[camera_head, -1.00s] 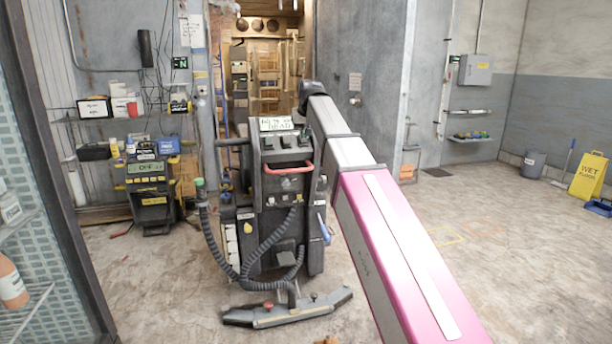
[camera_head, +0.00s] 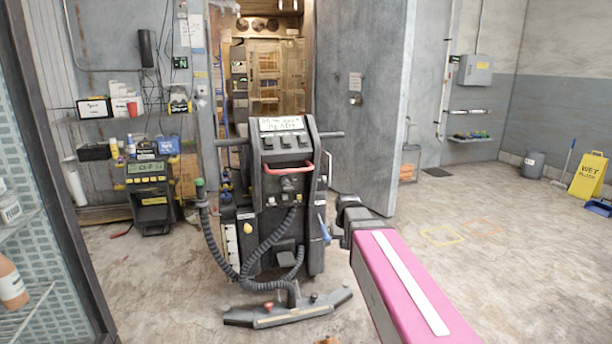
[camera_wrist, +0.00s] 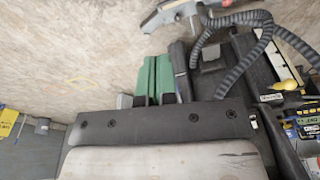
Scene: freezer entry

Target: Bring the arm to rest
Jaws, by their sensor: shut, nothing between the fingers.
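My arm's pink link (camera_head: 385,275) reaches in from the lower right in the head view. It ends at a dark joint (camera_head: 352,210) beside the floor scrubber's right side; my gripper is hidden beyond the joint there. In the wrist view my gripper (camera_wrist: 155,60) shows its green fingers side by side, shut and empty. The floor lies beyond them, and the scrubber's hose is to their right.
The dark floor scrubber (camera_head: 285,190) stands just left of my arm, with its squeegee (camera_head: 288,310) on the floor. A grey door (camera_head: 362,110) stands behind. A yellow wet-floor sign (camera_head: 589,176) is far right. Floor (camera_head: 500,270) on the right is clear.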

